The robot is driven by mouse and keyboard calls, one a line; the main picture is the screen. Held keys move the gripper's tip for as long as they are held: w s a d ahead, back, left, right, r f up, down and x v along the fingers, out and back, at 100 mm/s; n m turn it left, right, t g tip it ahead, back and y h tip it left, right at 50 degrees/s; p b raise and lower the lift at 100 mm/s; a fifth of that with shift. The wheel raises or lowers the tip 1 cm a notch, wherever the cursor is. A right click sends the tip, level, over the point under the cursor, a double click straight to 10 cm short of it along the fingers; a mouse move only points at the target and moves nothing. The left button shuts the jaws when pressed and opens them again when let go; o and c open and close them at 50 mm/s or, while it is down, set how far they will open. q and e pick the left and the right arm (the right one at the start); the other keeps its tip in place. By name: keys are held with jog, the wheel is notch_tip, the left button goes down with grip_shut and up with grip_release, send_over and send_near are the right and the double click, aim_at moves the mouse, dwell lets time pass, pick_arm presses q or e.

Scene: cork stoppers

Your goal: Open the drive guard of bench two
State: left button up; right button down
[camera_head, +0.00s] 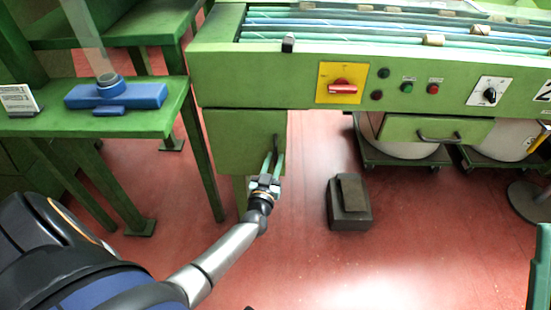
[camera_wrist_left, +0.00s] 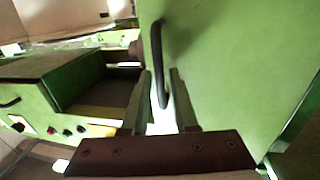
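The drive guard (camera_head: 235,138) is a flat green panel under the left end of the bench. A dark upright bar handle (camera_head: 275,143) is near its right edge. The bench (camera_head: 225,80) carries a plate marked 2 (camera_head: 543,92). My left gripper (camera_head: 272,162) is at the handle's lower end, with its fingers apart. In the left wrist view, the black handle (camera_wrist_left: 157,60) reaches down between the two fingers of the gripper (camera_wrist_left: 162,90), and the guard (camera_wrist_left: 235,65) fills the right. I cannot tell whether the fingers touch the handle. My right gripper is out of view.
A red switch on a yellow plate (camera_head: 340,84) and several buttons are on the bench front. A drawer (camera_head: 437,129) is to the right. A dark block (camera_head: 349,203) stands on the red floor. A green side table (camera_head: 120,122) is at left. Floor below the guard is clear.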

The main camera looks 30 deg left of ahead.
pick_arm(q)
jog(key=shift+x, duration=0.95)
jog(key=shift+c, duration=0.2)
grip_shut()
dwell(0.6)
